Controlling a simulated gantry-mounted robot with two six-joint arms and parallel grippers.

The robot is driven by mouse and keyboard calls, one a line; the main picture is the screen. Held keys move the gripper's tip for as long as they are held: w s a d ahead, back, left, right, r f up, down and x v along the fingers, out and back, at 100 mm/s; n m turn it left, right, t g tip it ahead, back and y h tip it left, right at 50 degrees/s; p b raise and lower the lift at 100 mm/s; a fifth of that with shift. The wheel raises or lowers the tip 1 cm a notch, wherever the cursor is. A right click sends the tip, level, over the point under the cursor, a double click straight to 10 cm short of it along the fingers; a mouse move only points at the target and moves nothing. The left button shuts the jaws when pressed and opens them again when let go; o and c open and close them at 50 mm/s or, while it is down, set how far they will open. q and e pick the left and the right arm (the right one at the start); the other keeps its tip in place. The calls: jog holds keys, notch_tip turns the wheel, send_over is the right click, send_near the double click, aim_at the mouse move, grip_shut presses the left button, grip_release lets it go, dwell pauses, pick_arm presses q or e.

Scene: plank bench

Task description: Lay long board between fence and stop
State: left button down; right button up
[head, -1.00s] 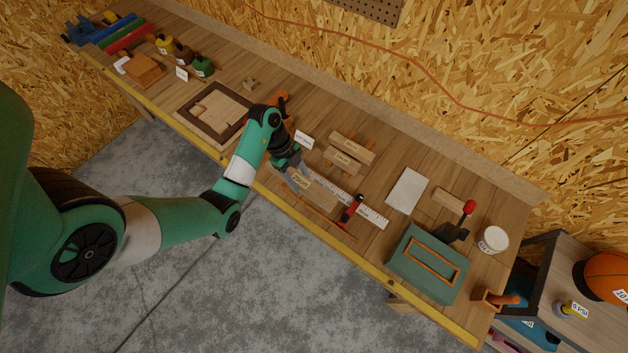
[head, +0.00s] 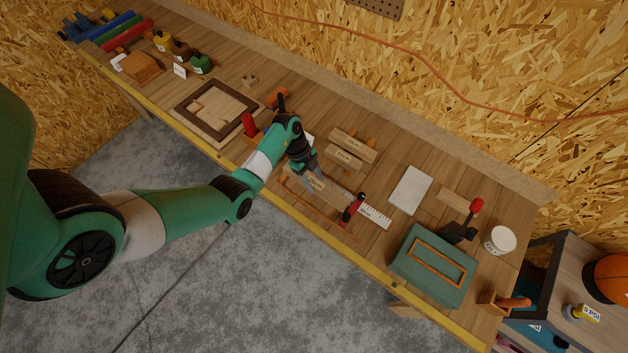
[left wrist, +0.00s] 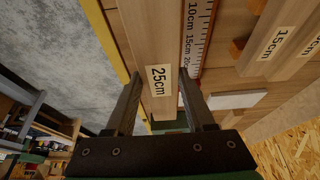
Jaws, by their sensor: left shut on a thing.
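The long board (head: 330,194), labelled 25cm, lies lengthwise beside the white ruler (head: 374,215) at the bench's front. It also shows in the left wrist view (left wrist: 148,35). My left gripper (head: 307,170) is shut on it near its left end, with a finger on each side in the left wrist view (left wrist: 160,80). A red-and-black upright piece (head: 351,208), perhaps the stop, stands by the board's right end. I cannot tell whether they touch. The fence is hard to make out beside the board. My right gripper is not in view.
Two shorter boards (head: 344,157) lie behind the ruler, on orange supports. A white sheet (head: 411,189), a green box (head: 433,264) and a white cup (head: 500,240) stand to the right. A framed wooden tray (head: 216,108) and a red-handled thing (head: 249,125) are left of my arm.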

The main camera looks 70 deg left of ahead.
pick_arm(q)
jog(key=shift+f, duration=0.6)
jog(key=shift+c, duration=1.3)
grip_release()
jog(key=shift+r, duration=0.35)
jog(key=p+v, duration=0.2)
jog(key=v, duration=1)
jog(key=shift+r+p, duration=0.25)
jog(key=shift+p, duration=0.15)
